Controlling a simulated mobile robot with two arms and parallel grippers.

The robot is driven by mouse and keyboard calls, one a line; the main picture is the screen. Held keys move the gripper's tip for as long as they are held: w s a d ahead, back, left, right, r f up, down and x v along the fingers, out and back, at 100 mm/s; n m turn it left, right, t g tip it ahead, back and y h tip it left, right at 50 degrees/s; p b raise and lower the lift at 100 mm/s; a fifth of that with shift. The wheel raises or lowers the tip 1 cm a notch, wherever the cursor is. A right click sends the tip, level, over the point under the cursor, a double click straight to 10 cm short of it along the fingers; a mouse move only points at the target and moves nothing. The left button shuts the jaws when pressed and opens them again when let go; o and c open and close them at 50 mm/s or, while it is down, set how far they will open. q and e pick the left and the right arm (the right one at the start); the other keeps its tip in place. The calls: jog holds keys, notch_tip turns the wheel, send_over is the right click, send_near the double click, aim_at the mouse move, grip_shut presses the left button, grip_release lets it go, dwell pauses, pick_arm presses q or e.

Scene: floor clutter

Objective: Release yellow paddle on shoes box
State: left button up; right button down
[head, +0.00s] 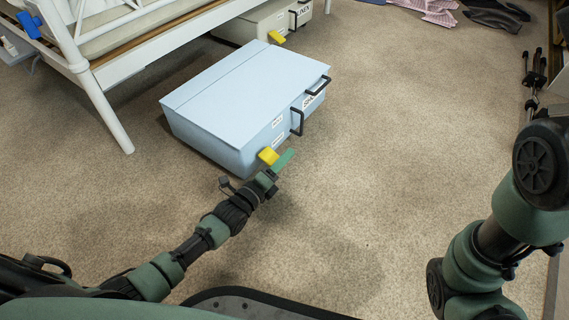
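The light blue box (235,95) lies on the carpet with its lid shut. A front label seems to start with "SH", but it is too small to read surely. A yellow paddle (267,155) sticks out at the box's near front corner. My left gripper (280,163) is right at this paddle, with a green finger to its right. The view does not show whether the fingers are open or shut on it.
A pale box (262,25) with another yellow paddle (277,37) stands behind, partly under a white bed frame (107,108). Pink cloth (428,8) and dark items (495,15) lie at the back right. Carpet right of the blue box is clear.

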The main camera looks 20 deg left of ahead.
pick_arm(q)
jog(key=shift+w+d, duration=0.1)
jog(key=shift+w, duration=0.15)
grip_shut()
dwell(1.4)
